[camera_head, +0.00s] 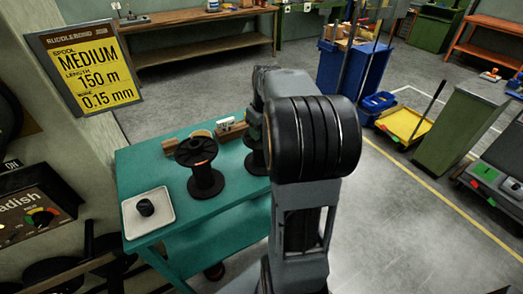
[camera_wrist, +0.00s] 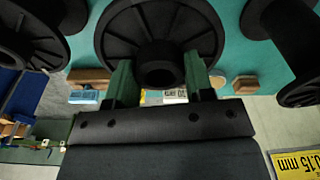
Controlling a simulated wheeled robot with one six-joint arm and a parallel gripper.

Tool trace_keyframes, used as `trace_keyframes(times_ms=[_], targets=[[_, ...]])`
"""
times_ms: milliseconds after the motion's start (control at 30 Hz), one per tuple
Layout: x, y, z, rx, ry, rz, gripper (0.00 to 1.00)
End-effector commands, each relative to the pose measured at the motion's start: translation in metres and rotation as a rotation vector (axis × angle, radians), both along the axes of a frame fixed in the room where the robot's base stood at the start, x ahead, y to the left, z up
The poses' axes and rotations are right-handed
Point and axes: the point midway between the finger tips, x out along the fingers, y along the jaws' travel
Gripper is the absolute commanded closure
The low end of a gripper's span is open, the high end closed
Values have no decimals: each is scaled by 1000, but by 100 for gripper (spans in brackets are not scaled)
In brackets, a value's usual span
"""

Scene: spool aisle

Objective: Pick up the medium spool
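In the head view a black spool with a copper-coloured band (camera_head: 204,178) stands upright on the teal table. A second black spool (camera_head: 256,162) is partly hidden behind my arm. In the wrist view a black spool (camera_wrist: 160,22) lies straight ahead, its round hub end between the two green fingers of my gripper (camera_wrist: 160,78). The fingers stand apart, one on each side of the hub; contact is not clear. Other black spools show at the left (camera_wrist: 25,35) and right (camera_wrist: 295,35). My gripper is hidden in the head view. No label on the spools is readable.
A sign reading "MEDIUM, 150 m, 0.15 mm" (camera_head: 88,72) hangs at the left. The teal table (camera_head: 225,222) also bears a white tray (camera_head: 160,222) with a small black piece, and wooden blocks behind the spools.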

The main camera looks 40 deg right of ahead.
Motion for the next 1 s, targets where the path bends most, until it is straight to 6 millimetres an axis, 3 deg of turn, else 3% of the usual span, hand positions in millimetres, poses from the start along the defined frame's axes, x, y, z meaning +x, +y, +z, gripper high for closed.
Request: trace_keyframes(times_ms=[67,467,800,1000], targets=[[0,0,0,0,0,0,61],[0,0,0,0,0,0,100],[0,0,2,-1,-2,0,100],[1,0,28,-3,-5,0,100]])
